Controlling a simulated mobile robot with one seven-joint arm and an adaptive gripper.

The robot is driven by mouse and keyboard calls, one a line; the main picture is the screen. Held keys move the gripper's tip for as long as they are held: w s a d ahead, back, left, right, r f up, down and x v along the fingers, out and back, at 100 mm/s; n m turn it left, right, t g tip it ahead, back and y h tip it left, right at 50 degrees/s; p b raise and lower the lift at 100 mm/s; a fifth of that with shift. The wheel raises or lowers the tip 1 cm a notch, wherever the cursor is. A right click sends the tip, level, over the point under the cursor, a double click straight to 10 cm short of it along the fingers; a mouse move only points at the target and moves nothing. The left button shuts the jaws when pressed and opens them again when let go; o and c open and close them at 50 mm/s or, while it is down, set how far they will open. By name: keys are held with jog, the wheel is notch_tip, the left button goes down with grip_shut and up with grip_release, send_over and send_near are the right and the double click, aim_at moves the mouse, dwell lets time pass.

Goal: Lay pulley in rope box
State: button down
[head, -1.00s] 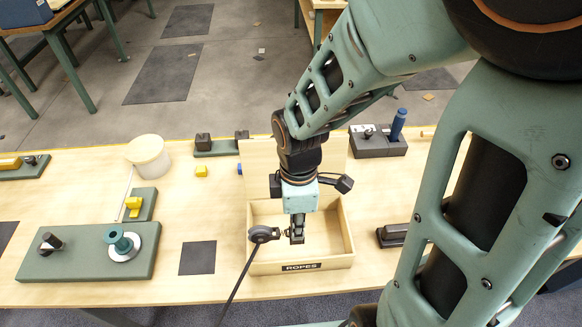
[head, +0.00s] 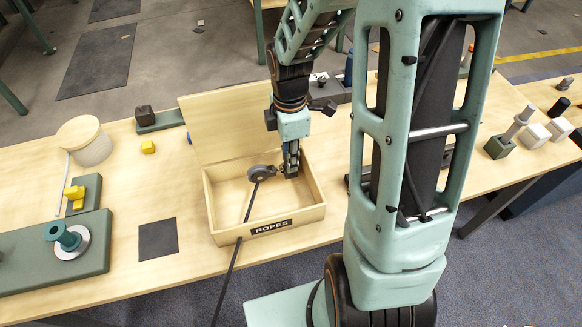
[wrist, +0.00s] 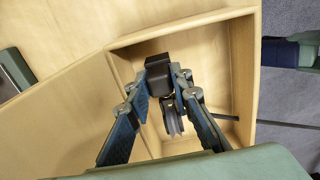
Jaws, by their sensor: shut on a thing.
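The rope box (head: 222,230) is an open wooden tray with a "ROPES" label on its front and its lid raised at the back. My gripper (head: 291,172) points down over the right part of the box. It is shut on the pulley (head: 262,172), a dark grey wheel with a black block between my fingers. In the wrist view the pulley (wrist: 172,118) hangs between the fingertips (wrist: 160,88) over the box interior. I cannot tell whether the pulley touches the box floor.
A green plate with a teal spool (head: 66,238) lies to the left. A dark square mat (head: 158,239) lies beside the box. Grey and white blocks (head: 534,135) stand at the right.

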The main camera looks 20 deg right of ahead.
jog(key=shift+w+d+f, duration=0.15)
jog(key=shift+d+f, duration=0.05)
jog(key=shift+f, duration=0.25)
notch_tip(320, 180, down, 3)
jog(key=b, duration=0.3)
jog(key=shift+w, duration=0.1)
jog(key=shift+f, duration=0.15)
jog(key=c, duration=1.7)
grip_release()
jog(key=shift+c, duration=0.2)
notch_tip(320, 180, up, 12)
jog(key=shift+r+p, duration=0.2)
jog(key=shift+p, duration=0.75)
